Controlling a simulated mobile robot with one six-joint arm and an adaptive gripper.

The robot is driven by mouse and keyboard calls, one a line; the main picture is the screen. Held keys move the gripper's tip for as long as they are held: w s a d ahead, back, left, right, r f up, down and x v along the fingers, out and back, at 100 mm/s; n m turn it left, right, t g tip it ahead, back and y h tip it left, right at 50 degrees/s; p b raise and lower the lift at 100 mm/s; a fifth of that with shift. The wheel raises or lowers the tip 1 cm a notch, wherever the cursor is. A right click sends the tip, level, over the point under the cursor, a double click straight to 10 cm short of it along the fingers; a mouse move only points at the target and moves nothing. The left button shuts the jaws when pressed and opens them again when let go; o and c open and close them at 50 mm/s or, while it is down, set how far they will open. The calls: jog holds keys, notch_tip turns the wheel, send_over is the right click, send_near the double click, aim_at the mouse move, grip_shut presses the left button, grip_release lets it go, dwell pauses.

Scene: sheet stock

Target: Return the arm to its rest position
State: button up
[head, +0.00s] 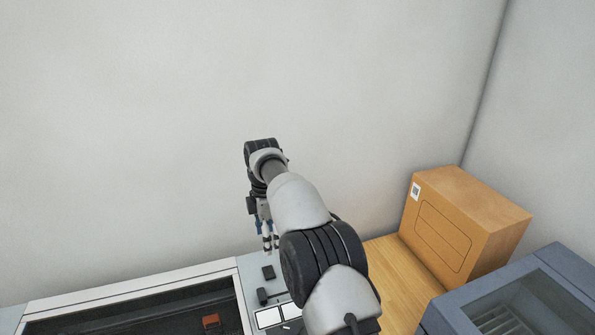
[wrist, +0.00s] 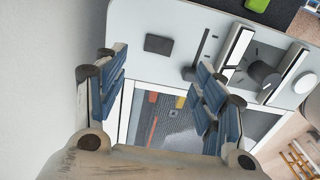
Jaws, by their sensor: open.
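My arm reaches forward in the head view, with its wrist near the back wall. My gripper (head: 268,240) hangs from it, pointing down over the light control panel of a machine (head: 256,262). In the wrist view my gripper (wrist: 163,88) has its blue-padded fingers wide apart. Nothing is held between them. Below the fingers the wrist view shows the pale panel (wrist: 140,20) with a dark square button (wrist: 158,44). A framed opening with a grey patterned surface (wrist: 178,125) also shows there. My arm hides part of the panel in the head view.
A cardboard box (head: 455,225) stands on a wooden surface (head: 395,280) at the right. A blue-grey unit with a clear top (head: 560,265) is at the lower right. A red-orange block (head: 211,321) shows at the machine's dark window. The wall rises close behind my gripper.

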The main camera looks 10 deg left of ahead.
jog(key=s+d+r+m+t+b, duration=0.1)
jog(key=s+d+r+m+b, duration=0.3)
jog(key=d, duration=0.3)
jog(key=s+d+r+m+t+b, duration=0.1)
jog(key=s+d+r+m+b, duration=0.1)
jog(key=s+d+r+m, duration=0.3)
jog(key=s+d+r+m+t+b, duration=0.1)
jog(key=s+d+r+m+b, duration=0.2)
jog(key=s+d, duration=0.4)
jog(key=s+d+f+m+b, duration=0.2)
jog(key=s+d+f+m, duration=0.1)
jog(key=s, duration=0.4)
jog(key=s+d+f+m+t+b, duration=0.1)
jog(key=s+d+f+m+b, duration=0.1)
jog(key=s+d+f+m, duration=0.2)
jog(key=s+d+f+m+b, duration=0.3)
jog(key=s+f, duration=0.3)
jog(key=s, duration=0.5)
jog(key=shift+d+f+m+t, duration=0.15)
jog(key=shift+f+m+t, duration=0.2)
jog(key=shift+m, duration=0.25)
jog(key=shift+c, duration=0.3)
